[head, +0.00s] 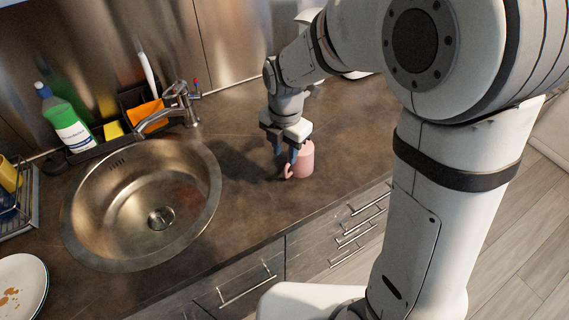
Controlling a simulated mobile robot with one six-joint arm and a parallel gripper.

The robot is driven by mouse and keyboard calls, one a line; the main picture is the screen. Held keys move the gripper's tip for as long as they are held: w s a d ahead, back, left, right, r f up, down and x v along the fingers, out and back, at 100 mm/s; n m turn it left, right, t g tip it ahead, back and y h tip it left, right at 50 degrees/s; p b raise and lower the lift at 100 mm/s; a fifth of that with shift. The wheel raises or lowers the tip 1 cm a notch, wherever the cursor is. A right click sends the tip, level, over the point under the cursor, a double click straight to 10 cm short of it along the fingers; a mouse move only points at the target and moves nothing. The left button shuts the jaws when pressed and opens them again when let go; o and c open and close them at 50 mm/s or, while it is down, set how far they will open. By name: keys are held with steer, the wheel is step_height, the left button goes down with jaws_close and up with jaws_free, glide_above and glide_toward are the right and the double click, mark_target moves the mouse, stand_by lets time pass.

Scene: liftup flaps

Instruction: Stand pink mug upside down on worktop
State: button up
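The pink mug (305,161) is on the brown worktop (342,130), to the right of the sink and near the front edge. Its handle (288,171) points to the left and toward the front. No dark opening shows on its top, but it is too small and partly hidden to tell which end is up. My gripper (285,155) points down at the mug's left side, just above the handle. Its two dark fingers look apart, with no mug wall clearly between them. Whether a finger touches the mug cannot be told.
A round metal sink (205,213) with a tap (165,118) lies to the left. A green-and-white soap bottle (66,122) and a caddy with an orange cloth (147,115) stand behind it. A stained plate (22,287) is at the lower left. Worktop around the mug is clear.

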steer(key=s+d+r+m+t, duration=0.1)
steer(key=s+d+r+m, duration=0.3)
steer(key=d+r+m, duration=0.55)
steer(key=s+d+m+t, duration=0.2)
steer(key=s+d+m, duration=0.7)
steer(key=m, duration=1)
steer(key=shift+s+m, duration=0.1)
steer(key=shift+m, duration=0.15)
